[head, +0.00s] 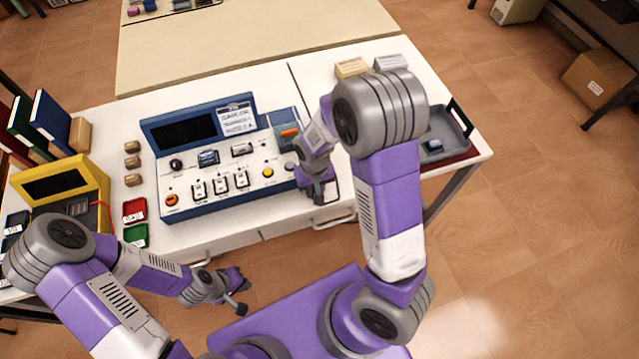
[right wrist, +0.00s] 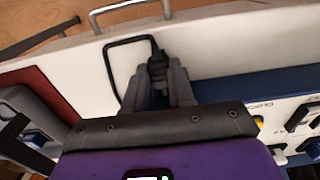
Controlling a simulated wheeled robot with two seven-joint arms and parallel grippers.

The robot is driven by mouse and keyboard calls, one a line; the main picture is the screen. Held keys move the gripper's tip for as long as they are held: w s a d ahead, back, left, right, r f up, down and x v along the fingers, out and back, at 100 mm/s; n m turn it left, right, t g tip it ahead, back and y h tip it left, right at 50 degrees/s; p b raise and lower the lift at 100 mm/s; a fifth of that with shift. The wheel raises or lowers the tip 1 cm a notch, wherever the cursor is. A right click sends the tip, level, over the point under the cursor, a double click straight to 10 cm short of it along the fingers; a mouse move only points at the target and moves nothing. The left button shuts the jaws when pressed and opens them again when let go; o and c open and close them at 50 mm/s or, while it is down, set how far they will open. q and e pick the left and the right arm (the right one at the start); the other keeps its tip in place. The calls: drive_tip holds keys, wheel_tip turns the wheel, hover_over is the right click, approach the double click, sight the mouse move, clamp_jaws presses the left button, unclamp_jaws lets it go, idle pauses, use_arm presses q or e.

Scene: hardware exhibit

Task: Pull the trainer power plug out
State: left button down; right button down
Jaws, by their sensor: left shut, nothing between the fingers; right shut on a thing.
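The trainer (head: 222,180), a blue and white console with a dark screen and switches, stands on the white table. My right gripper (head: 319,196) is at the trainer's right front side. In the right wrist view its two grey fingers (right wrist: 160,92) are shut on the black power plug (right wrist: 157,66), whose black cable loops off to the left over the white tabletop. The trainer's blue edge (right wrist: 240,88) lies just right of the fingers. The contact between plug and trainer is hidden. My left gripper (head: 240,297) is shut and empty, in front of the table's front edge.
A grey tray (head: 462,116) sits at the table's right end. Red (head: 134,209) and green (head: 135,235) small trays, wooden blocks (head: 132,162) and a yellow unit (head: 88,172) stand left of the trainer. Drawer handles run along the front edge.

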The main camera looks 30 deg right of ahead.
drive_tip(key=c, duration=0.9)
unclamp_jaws()
drive_tip(key=shift+s, duration=0.2)
drive_tip(key=shift+r, duration=0.1)
wheel_tip(320, 180, up, 7)
drive_tip(key=shift+r+p, duration=0.2)
drive_tip(key=shift+p, duration=0.9)
